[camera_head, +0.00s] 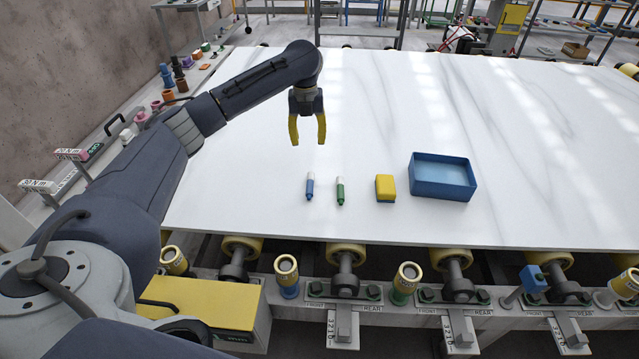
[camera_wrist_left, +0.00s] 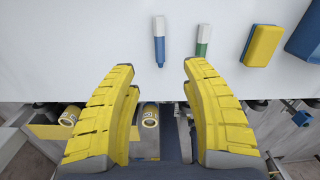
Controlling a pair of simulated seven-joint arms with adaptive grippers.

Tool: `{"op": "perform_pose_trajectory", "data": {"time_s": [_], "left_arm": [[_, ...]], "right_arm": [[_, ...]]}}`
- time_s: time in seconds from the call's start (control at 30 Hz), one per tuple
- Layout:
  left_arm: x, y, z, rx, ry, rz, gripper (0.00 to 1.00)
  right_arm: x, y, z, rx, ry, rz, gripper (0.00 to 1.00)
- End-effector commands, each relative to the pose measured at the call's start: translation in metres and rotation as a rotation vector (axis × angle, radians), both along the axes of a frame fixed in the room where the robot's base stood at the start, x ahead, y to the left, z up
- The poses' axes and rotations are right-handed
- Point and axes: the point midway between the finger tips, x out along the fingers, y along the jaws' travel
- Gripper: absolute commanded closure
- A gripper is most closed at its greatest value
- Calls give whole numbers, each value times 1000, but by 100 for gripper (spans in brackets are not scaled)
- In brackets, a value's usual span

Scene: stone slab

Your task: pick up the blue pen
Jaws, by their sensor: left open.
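The blue pen (camera_head: 310,187) has a white cap end and lies on the white stone slab (camera_head: 400,110) near its front edge. In the left wrist view the blue pen (camera_wrist_left: 160,40) lies beyond the fingertips, between their lines. My left gripper (camera_head: 307,143) hangs above the slab, pointing down, behind the pen in the head view. It is open and empty, with yellow fingers apart; it also shows in the left wrist view (camera_wrist_left: 158,68). My right gripper is in neither view.
A green pen (camera_head: 340,191) lies just right of the blue pen. Further right are a yellow block (camera_head: 385,188) with a blue side and a blue tray (camera_head: 442,178). Rollers line the slab's front edge. The back of the slab is clear.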

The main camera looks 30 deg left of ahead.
Motion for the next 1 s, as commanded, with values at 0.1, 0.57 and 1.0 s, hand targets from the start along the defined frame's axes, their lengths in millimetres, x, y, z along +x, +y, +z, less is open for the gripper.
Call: {"op": "perform_pose_trajectory", "data": {"time_s": [0.1,0.57,1.0], "left_arm": [[-6,-4,-13,10,28,-54,53],[-7,-5,-91,9,32,-60,53],[-6,-4,-130,10,28,-59,53]], "right_arm": [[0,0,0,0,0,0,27],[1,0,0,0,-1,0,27],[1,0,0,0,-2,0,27]]}}
